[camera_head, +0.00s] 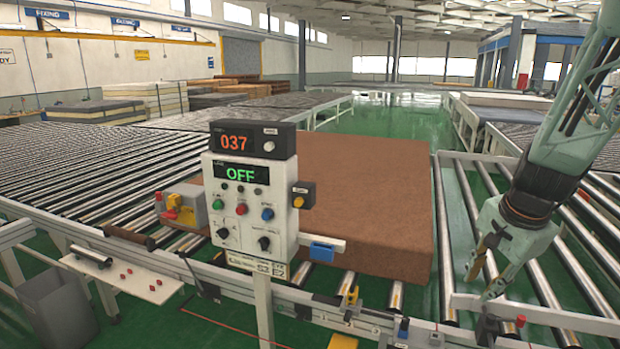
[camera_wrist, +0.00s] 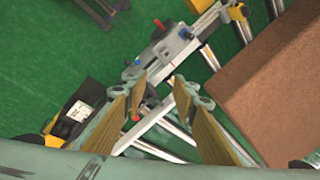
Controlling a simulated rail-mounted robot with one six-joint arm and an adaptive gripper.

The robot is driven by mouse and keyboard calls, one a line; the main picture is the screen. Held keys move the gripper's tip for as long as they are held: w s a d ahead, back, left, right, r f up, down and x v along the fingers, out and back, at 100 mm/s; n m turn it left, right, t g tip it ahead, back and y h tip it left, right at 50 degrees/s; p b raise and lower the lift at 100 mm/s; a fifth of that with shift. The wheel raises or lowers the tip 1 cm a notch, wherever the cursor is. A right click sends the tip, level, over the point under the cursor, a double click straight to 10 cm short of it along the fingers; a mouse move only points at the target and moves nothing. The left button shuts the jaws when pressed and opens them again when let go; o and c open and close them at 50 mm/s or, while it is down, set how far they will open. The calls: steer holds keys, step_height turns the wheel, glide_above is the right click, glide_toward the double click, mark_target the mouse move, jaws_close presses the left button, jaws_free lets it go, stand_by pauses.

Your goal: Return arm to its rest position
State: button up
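My gripper (camera_head: 484,268) hangs from my arm at the right of the head view, over the rollers to the right of the brown mattress. Its fingers point down and are spread apart with nothing between them. In the wrist view my gripper (camera_wrist: 158,88) also shows two separated yellow-lined fingers and an empty gap. The brown mattress (camera_head: 375,215) lies flat on the roller conveyor, left of my gripper and apart from it. Its corner (camera_wrist: 265,90) shows at the right of the wrist view.
A control panel (camera_head: 250,205) reading OFF, with an 037 display (camera_head: 252,140) on top, stands in front of the mattress. A conveyor rail (camera_head: 540,312) runs below my gripper. A grey bin (camera_head: 58,308) stands at lower left. Stacked mattresses (camera_head: 150,98) lie farther back.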

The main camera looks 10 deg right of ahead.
steer(key=s+a+r+n+b, duration=0.1)
steer(key=s+a+r+n, duration=0.2)
steer(key=a, duration=0.5)
steer(key=s+a+r+n+t+y, duration=0.1)
steer(key=a+r+n, duration=0.2)
steer(key=a+r, duration=0.3)
steer(key=s+a+r+n+b, duration=0.1)
steer(key=s+a+r+n, duration=0.15)
steer(key=a, duration=0.65)
steer(key=s+a+r+n+p, duration=0.1)
steer(key=s+a+r+n, duration=0.1)
steer(key=s, duration=0.4)
steer(key=s+a+r+n+p, duration=0.1)
steer(key=s+a+r+n, duration=0.1)
steer(key=s, duration=0.5)
steer(key=s+a+r+n+p, duration=0.1)
steer(key=s+a+r+n, duration=0.1)
steer(key=s, duration=0.5)
steer(key=shift+a+r+n, duration=0.4)
steer(key=shift+a+n, duration=0.45)
steer(key=shift+n, duration=0.1)
steer(key=shift+w, duration=0.1)
steer(key=shift+f, duration=0.1)
step_height(320, 180, down, 9)
steer(key=b, duration=0.8)
steer(key=shift+b, duration=0.4)
steer(key=shift+f, duration=0.15)
